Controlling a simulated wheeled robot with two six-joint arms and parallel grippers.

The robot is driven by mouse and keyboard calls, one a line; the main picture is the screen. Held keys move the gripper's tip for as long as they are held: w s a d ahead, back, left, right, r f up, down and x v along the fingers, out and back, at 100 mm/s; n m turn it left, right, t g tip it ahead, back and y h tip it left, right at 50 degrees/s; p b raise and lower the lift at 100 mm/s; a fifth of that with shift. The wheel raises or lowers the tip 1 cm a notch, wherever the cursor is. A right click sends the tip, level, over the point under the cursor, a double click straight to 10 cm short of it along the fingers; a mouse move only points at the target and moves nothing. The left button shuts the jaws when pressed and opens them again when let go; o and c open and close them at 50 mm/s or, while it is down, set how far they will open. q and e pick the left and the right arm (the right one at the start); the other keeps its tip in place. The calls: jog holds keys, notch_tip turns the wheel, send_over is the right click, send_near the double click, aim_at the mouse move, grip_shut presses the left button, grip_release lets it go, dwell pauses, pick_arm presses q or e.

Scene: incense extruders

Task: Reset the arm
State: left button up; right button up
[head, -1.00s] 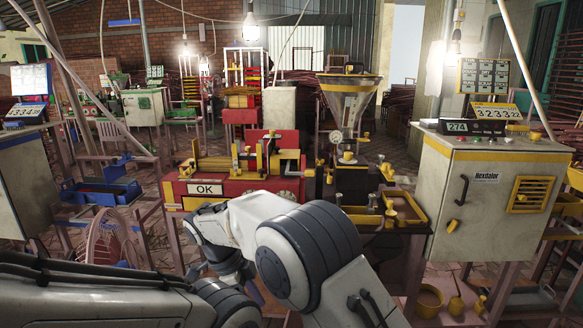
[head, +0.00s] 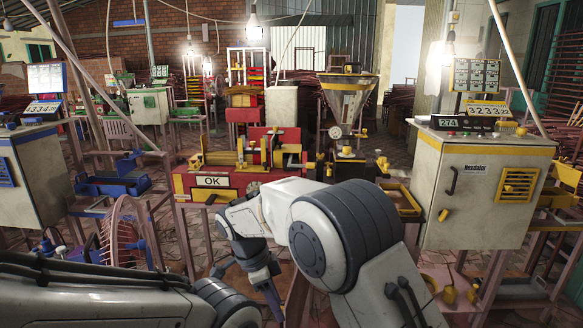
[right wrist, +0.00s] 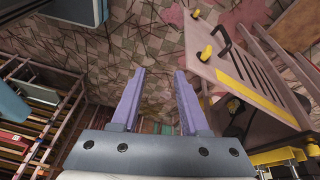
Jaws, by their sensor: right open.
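My right arm reaches in from the bottom of the head view, in front of the red and yellow extruder bench. Its gripper (head: 268,290) points down toward the floor and shows side-on, partly cut by the bottom area. In the right wrist view my right gripper (right wrist: 158,90) has its two purple fingers apart, with nothing between them. My left arm lies along the bottom left of the head view; its gripper does not show.
A metal hopper (head: 346,100) is behind. A grey control cabinet (head: 475,190) stands right, a blue-trayed bench (head: 110,186) left.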

jog(key=s+d+n+t+y, duration=0.1)
jog(key=s+d+n, duration=0.35)
jog(key=d, duration=0.25)
jog(key=s+d+f+n+t+y, duration=0.1)
jog(key=s+d+n, duration=0.3)
jog(key=d+n, duration=0.3)
jog(key=s+d+n+t+y, duration=0.1)
jog(key=s+d+n+y, duration=0.1)
jog(key=s+d+n, duration=0.45)
jog(key=s+a+f+n+g+b, duration=0.1)
jog(key=s+a+f+n+b, duration=0.15)
jog(key=s+a+b, duration=0.3)
jog(key=s+a+f+n+g+b, duration=0.2)
jog(key=s+a+n+b, duration=0.1)
jog(key=s+a+b, duration=0.3)
notch_tip(320, 180, up, 30)
jog(key=p, duration=3.1)
jog(key=shift+s+a+y, duration=0.15)
jog(key=shift+a+y, duration=0.15)
jog(key=shift+f+m, duration=0.1)
jog(key=shift+m, duration=0.15)
